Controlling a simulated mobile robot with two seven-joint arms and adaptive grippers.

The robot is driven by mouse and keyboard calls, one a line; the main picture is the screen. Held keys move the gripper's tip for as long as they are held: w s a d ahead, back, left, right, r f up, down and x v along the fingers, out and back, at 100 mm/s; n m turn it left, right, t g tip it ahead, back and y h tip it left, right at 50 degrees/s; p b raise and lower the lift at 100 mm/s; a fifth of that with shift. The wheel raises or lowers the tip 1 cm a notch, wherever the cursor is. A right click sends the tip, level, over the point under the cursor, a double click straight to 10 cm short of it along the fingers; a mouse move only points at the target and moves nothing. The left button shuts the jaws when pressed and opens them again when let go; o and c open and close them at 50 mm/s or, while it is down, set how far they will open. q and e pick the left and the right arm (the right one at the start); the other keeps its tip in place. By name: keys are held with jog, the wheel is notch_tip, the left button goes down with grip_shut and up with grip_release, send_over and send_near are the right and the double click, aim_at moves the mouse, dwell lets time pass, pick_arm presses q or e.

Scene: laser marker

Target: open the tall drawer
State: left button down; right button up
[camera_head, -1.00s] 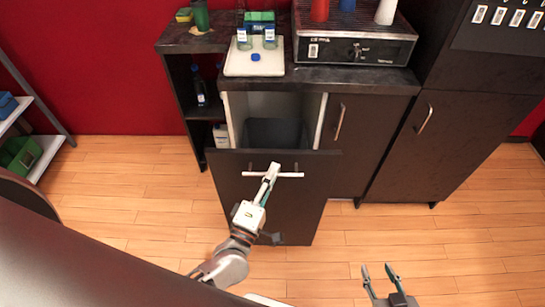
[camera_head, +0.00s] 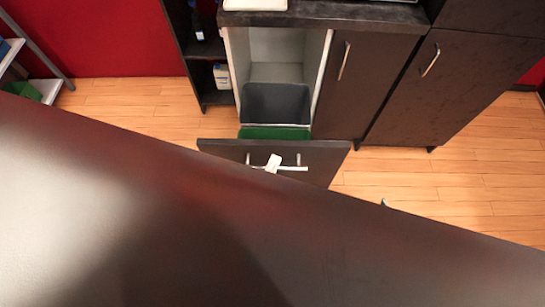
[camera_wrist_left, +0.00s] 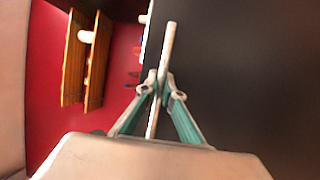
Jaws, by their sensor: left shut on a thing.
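The tall drawer (camera_head: 322,157) stands pulled well out of the dark cabinet in the head view. A grey bin (camera_head: 275,104) and a green bin edge (camera_head: 274,133) show inside it. My left gripper (camera_head: 273,163) is shut on the drawer's light bar handle (camera_head: 293,168). In the left wrist view the fingers (camera_wrist_left: 161,88) close around the handle bar (camera_wrist_left: 168,45), beside the dark drawer front (camera_wrist_left: 245,70). Only a small tip of my right gripper (camera_head: 384,203) shows; the rest is hidden.
A cabinet door with a handle (camera_head: 344,60) is right of the drawer, and a taller cabinet (camera_head: 420,90) stands beyond it. An open shelf (camera_head: 205,50) is on the left. Wood floor (camera_head: 140,108) is clear on both sides. My own dark body part hides the lower picture.

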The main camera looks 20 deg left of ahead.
pick_arm(q)
jog(key=c, duration=2.4)
grip_release()
jog(key=shift+c, duration=0.2)
jog(key=shift+s+f, duration=0.1)
jog(key=shift+s, duration=0.15)
jog(key=v, duration=0.7)
jog(key=shift+s, duration=0.1)
